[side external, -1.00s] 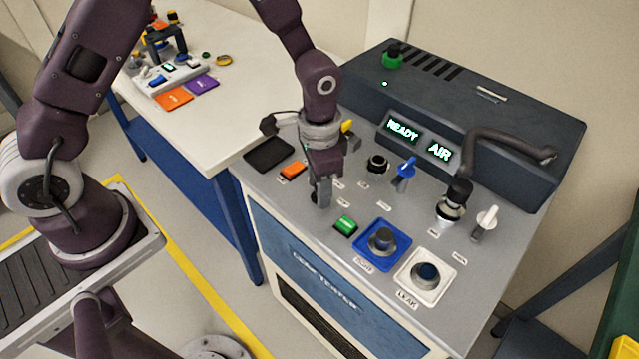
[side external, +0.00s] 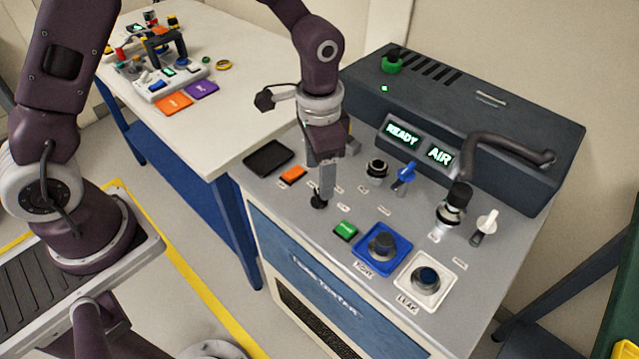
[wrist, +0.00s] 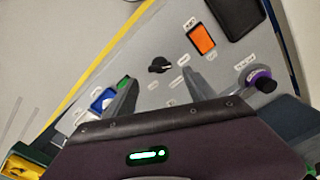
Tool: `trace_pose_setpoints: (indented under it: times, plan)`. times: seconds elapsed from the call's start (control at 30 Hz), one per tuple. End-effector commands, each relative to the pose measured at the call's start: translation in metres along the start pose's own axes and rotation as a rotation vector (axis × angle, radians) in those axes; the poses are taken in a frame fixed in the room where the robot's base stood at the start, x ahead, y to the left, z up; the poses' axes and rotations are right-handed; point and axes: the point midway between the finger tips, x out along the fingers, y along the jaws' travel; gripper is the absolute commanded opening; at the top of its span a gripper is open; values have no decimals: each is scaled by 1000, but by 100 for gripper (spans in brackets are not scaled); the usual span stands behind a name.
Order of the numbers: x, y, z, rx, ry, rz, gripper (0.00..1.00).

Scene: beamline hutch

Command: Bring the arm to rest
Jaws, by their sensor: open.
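My gripper (side external: 326,190) is above the grey top of the control cabinet (side external: 285,207), pointing down. Its fingers are apart with nothing between them. A small black knob (side external: 319,203) shows just below the fingertips in the side view. In the wrist view the black knob (wrist: 160,65) appears beyond and between the fingertips (wrist: 160,80). A gap between fingers and knob is hard to judge from the side.
An orange switch (side external: 292,175) and black tray (side external: 268,158) lie left of my gripper. A green button (side external: 346,230), blue-framed knob (side external: 368,262), blue lever (side external: 404,174) and curved dark handle (side external: 508,145) stand rightward. READY (side external: 402,135) and AIR (side external: 439,155) are lit. A white bench (side external: 235,100) stands left.

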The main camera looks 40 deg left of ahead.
Motion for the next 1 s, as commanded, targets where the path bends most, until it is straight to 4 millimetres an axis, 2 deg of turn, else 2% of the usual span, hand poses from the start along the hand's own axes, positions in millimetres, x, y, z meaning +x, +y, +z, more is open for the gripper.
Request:
trace_pose_setpoints:
  times: [0.13,0.4,0.47,0.53,0.63,0.7,0.8,0.9,1.0]
  plan:
    - [-14,0,0,1,1,-1,64]
    - [-16,0,0,-1,2,-1,64]
    - [-27,-3,4,-12,14,-10,64]
    - [-57,-9,15,-50,51,-35,64]
    - [-117,-16,50,-143,136,-83,64]
    - [-153,-15,84,-221,202,-109,64]
    - [-187,-7,134,-327,296,-130,64]
    - [-201,5,175,-412,382,-134,64]
    - [-204,15,201,-466,441,-131,64]
